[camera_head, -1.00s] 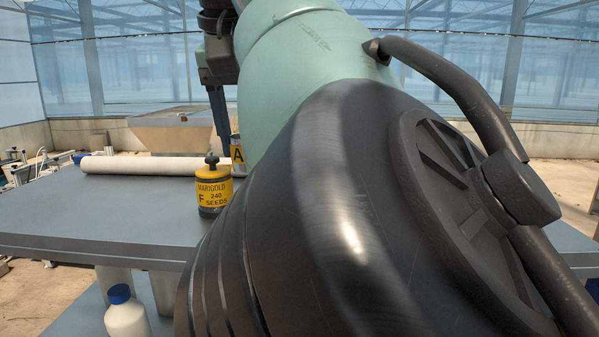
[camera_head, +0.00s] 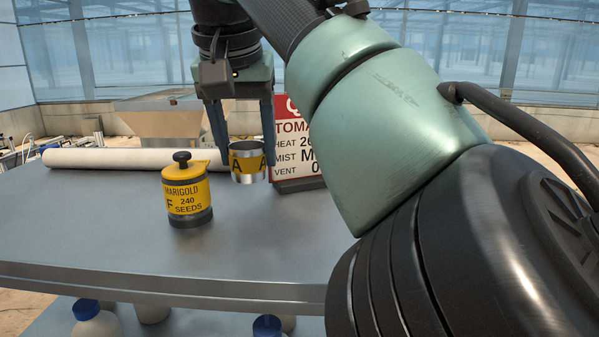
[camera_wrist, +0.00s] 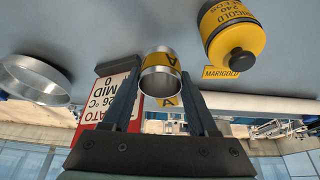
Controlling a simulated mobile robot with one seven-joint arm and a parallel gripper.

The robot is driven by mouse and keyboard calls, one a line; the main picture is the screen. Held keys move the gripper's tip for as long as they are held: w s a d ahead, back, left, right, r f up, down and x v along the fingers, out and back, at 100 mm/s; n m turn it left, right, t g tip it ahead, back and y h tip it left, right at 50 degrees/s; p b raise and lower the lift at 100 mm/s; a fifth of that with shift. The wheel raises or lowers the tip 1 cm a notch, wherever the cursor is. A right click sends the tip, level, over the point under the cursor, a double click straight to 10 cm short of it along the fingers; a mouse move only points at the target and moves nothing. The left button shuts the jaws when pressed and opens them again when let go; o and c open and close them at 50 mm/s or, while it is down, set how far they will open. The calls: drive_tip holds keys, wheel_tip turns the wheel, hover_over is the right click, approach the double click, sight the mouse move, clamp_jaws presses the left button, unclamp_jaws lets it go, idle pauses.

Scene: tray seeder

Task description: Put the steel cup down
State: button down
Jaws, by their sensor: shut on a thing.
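The steel cup (camera_head: 248,178) has a yellow band marked A and is upright. My gripper (camera_head: 246,158) points down with its fingers on either side of the cup and is shut on it. The cup is over the grey table, behind and to the right of the marigold canister; I cannot tell whether its base touches the top. In the wrist view the cup (camera_wrist: 160,61) sits between the fingertips of my gripper (camera_wrist: 158,84), its open rim showing.
The yellow marigold seed canister (camera_head: 188,197) stands close by on the table (camera_head: 120,235). A white roll (camera_head: 120,158) lies along the back left. A red and white sign (camera_head: 293,163) stands behind the cup. The wrist view shows a steel ring-shaped dish (camera_wrist: 40,82). The front left tabletop is clear.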

sight(249, 176)
drive_tip(key=f, duration=0.2)
drive_tip(key=shift+s+f+p, duration=0.2)
drive_tip(key=shift+f+p, duration=0.1)
drive_tip(key=shift+p, duration=0.05)
drive_tip(key=shift+w+f, duration=0.15)
drive_tip(key=shift+f, duration=0.4)
drive_tip(key=shift+f, duration=0.15)
drive_tip(key=shift+c, duration=2.2)
unclamp_jaws()
